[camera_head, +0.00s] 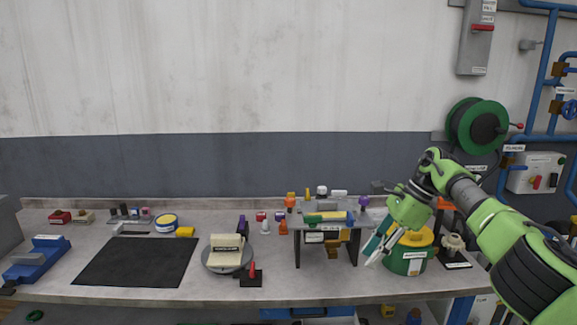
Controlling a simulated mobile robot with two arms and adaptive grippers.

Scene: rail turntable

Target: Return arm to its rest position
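My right arm comes in from the right edge, green with dark joints. My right gripper (371,256) points down and left, in front of the green drum with a yellow lid (408,262) and to the right of the small raised stand (326,224). Its finger tips are small here, so I cannot tell whether they are open or shut. I see nothing clearly held in it. My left gripper is not in view. A round grey turntable (211,268) bears a cream labelled block (227,248) left of the stand.
A black mat (137,262) covers the left middle of the workbench, with a blue fixture (38,259) beside it. Several small parts line the back. A green hose reel (477,126), blue pipes (535,100) and a control box (535,172) are on the wall at right.

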